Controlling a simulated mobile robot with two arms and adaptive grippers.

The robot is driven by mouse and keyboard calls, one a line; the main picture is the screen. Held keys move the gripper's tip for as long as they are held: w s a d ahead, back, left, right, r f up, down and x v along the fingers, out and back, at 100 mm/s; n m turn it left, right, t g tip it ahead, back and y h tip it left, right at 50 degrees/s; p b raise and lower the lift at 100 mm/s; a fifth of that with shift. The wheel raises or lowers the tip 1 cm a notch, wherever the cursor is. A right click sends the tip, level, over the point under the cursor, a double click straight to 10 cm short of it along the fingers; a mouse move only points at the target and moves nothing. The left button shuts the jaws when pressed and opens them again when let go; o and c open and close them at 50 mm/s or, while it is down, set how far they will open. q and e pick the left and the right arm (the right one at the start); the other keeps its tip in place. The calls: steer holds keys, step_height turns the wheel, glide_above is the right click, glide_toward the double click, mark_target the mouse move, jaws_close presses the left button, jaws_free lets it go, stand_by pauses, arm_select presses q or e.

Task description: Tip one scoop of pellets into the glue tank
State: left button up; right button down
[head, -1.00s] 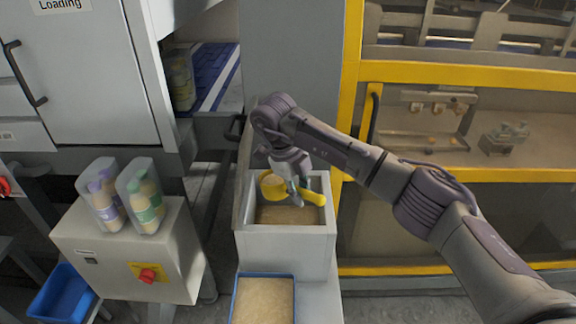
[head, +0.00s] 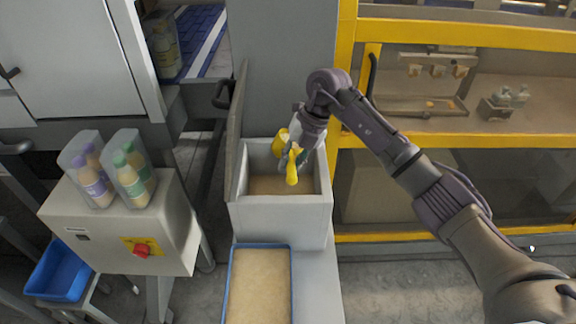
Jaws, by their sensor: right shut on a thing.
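My right gripper (head: 302,152) is shut on the handle of a yellow scoop (head: 292,165). It holds the scoop over the open glue tank (head: 282,216), a pale box with its lid (head: 237,130) swung up at the left. The scoop's bowl is turned and partly hidden behind the gripper, so I cannot tell whether pellets are in it. Tan pellets (head: 270,186) lie inside the tank. A blue-rimmed tray (head: 231,275) full of tan pellets stands in front of the tank. My left gripper is not in view.
A grey control box (head: 120,225) with a red knob and bottles in clear packs stands at the left. A blue bin (head: 62,270) sits lower left. A yellow-framed guard (head: 347,60) stands close at the right of the tank.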

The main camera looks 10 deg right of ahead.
steer(key=t+y+b, duration=0.1)
steer(key=y+b, duration=0.3)
steer(key=b, duration=0.1)
steer(key=f+t+y+b, duration=0.1)
steer(key=y+b, duration=0.2)
steer(key=b, duration=0.1)
steer(key=f+t+y+b, duration=0.1)
steer(key=y+b, duration=0.3)
steer(key=b, duration=0.1)
steer(key=shift+s+d+f+m+y+b, duration=0.15)
steer(key=shift+d+f+m+y+b, duration=0.15)
steer(key=shift+m+b, duration=0.1)
arm_select(q)
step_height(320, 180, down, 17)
steer(key=b, duration=0.1)
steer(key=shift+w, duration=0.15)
arm_select(e)
steer(key=shift+r+t+y, duration=0.25)
steer(key=shift+t+y, duration=0.25)
steer(key=shift+y, duration=0.2)
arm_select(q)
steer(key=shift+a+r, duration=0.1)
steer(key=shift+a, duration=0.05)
arm_select(e)
steer(key=shift+r, duration=0.1)
